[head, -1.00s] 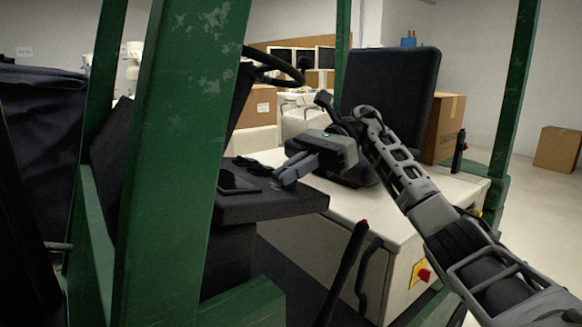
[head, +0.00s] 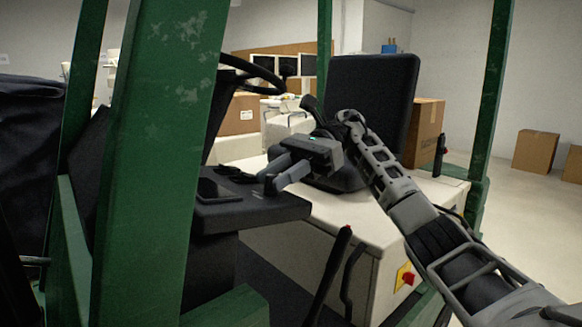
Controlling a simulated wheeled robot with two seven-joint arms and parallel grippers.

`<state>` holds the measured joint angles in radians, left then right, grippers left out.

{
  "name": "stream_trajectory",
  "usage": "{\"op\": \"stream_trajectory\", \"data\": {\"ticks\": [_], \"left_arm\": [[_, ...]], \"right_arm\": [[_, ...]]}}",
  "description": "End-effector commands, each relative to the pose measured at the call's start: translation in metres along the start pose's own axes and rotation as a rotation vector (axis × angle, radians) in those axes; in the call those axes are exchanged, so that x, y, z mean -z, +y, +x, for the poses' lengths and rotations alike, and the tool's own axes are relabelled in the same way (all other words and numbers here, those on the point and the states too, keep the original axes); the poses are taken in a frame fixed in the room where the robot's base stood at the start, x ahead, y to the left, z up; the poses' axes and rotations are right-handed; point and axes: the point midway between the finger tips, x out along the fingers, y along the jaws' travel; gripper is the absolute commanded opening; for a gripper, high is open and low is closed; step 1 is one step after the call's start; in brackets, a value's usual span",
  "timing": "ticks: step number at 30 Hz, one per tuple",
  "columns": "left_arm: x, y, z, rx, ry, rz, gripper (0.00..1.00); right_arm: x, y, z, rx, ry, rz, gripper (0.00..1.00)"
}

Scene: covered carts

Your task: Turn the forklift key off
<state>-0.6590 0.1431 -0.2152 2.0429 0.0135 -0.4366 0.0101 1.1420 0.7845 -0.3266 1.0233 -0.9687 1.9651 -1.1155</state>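The forklift's dark dashboard panel (head: 250,208) sits left of the middle in the head view, below the steering wheel (head: 255,75). Small dark shapes lie on its top, and I cannot make out the key among them. My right gripper (head: 269,175) reaches in from the right over the panel's right rear edge. Its two fingers point left and down, with a gap between them and nothing seen held. The fingertips look close to the panel top; I cannot tell whether they touch it. My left gripper is not in view.
A green pillar (head: 150,150) stands in front on the left and hides part of the cab. The black seat (head: 372,100) is behind my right arm. A red-tipped lever (head: 330,275) rises below the panel. Cardboard boxes (head: 536,151) stand at the right.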

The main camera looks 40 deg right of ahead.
Motion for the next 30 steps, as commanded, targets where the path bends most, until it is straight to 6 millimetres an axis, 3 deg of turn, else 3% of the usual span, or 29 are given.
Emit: {"op": "stream_trajectory", "data": {"ticks": [9,30], "left_arm": [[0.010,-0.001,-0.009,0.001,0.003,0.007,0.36],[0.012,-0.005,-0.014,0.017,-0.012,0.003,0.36]], "right_arm": [[-0.004,0.001,-0.041,0.002,0.002,0.002,0.29],[0.000,0.001,-0.061,0.001,0.000,-0.002,0.29]]}}
